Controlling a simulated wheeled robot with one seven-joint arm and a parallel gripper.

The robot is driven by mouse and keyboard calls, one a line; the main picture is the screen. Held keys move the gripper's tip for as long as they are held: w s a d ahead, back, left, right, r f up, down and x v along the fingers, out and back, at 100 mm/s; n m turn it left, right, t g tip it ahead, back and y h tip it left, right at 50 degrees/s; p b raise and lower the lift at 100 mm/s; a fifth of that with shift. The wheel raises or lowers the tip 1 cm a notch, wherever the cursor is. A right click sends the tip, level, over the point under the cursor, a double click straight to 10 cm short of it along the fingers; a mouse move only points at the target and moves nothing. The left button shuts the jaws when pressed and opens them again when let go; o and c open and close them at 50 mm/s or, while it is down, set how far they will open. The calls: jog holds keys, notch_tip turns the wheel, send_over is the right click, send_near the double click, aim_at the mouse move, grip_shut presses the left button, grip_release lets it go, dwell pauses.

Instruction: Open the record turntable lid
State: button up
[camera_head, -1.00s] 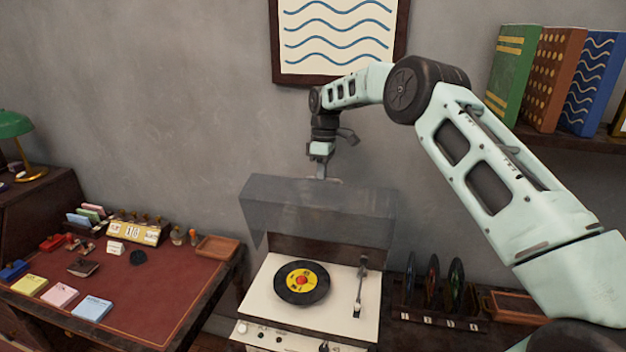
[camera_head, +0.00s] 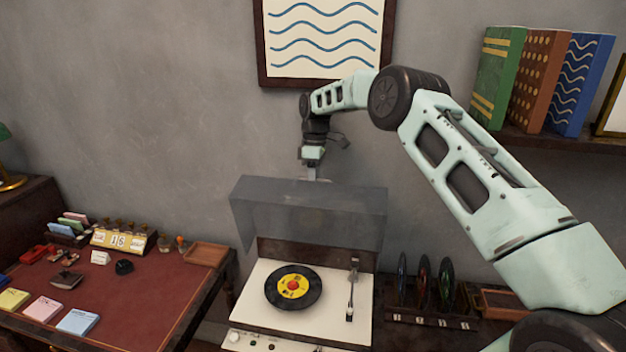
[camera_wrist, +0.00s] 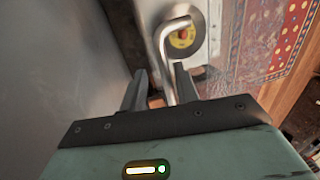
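The turntable (camera_head: 335,331) has a cream deck with a black record (camera_head: 273,291) and a tonearm (camera_head: 351,290). Its smoky see-through lid (camera_head: 300,210) is raised, tilted up above the back of the deck. My gripper (camera_head: 318,177) is at the lid's upper edge, pointing down; its fingers are small there. In the wrist view, the two fingers (camera_wrist: 160,78) stand apart. A bent metal handle (camera_wrist: 166,60) passes between them, nearer the right finger. Whether a finger touches it I cannot tell. The record also shows beyond the handle (camera_wrist: 186,37).
A red-topped desk (camera_head: 160,290) with small items stands left of the turntable. A rack of upright records (camera_head: 425,285) is to its right. A framed wave picture (camera_head: 325,40) hangs on the wall behind the arm. Books (camera_head: 540,80) stand on a shelf at upper right.

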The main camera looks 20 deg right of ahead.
jog(key=shift+a+r, duration=0.1)
jog(key=shift+r, duration=0.1)
jog(key=s+a+b+v, duration=0.1)
jog(key=b+v, duration=0.1)
jog(key=v, duration=0.7)
jog(key=shift+s+r+b, duration=0.25)
jog(key=shift+r+b, duration=0.15)
jog(key=shift+r, duration=0.15)
